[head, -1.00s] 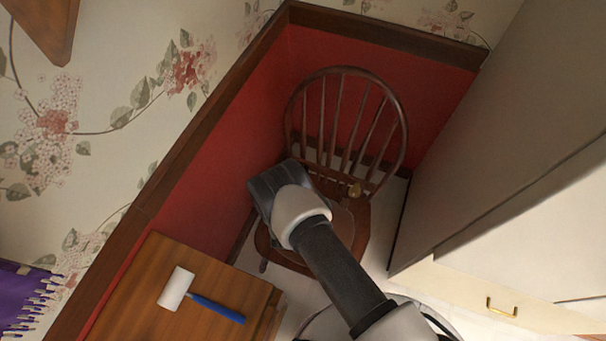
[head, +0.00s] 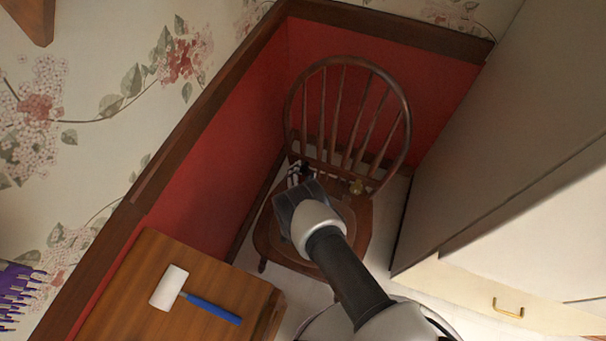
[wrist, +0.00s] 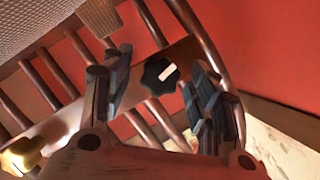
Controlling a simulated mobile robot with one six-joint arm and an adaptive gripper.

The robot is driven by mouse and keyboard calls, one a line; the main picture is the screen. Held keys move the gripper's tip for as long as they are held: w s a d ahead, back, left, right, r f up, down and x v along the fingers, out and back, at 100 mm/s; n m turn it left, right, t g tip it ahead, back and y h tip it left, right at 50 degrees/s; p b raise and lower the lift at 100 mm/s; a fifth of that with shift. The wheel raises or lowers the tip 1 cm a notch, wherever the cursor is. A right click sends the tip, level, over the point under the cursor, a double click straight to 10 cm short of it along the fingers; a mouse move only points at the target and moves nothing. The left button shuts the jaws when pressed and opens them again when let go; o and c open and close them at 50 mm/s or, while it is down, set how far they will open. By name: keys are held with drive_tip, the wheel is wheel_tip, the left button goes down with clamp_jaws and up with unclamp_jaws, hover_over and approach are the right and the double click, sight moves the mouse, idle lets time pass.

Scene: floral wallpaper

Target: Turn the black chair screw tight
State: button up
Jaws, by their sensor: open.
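The wooden chair (head: 345,62) stands in the corner, with a round spindle back. In the wrist view, the black screw (wrist: 152,83) is a dark lobed knob with a white mark, on a wooden bar of the chair. My gripper (wrist: 157,72) is open, with one finger on each side of the knob and gaps visible between. It holds nothing. In the head view, my gripper (head: 299,174) is at the left of the chair's backrest base, and the black screw cannot be made out there. A gold knob (head: 356,187) sits to the right; it also shows in the wrist view (wrist: 20,156).
A wooden table (head: 130,290) at lower left bears a white-headed mallet (head: 169,287) with a blue handle. Red wall panels (head: 205,170) close in the chair behind and left. A grey cabinet side (head: 460,150) stands close on the right.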

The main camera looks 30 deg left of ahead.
drive_tip(key=shift+x, duration=0.75)
drive_tip(key=shift+c, duration=0.4)
drive_tip(key=c, duration=1)
drive_tip(key=m+y, duration=0.1)
drive_tip(key=m, duration=0.2)
drive_tip(key=shift+t+y, duration=0.3)
drive_tip(key=shift+y, duration=0.1)
drive_tip(key=shift+m+t+y, duration=0.4)
drive_tip(key=shift+m+y, duration=0.2)
drive_tip(key=shift+m, duration=0.9)
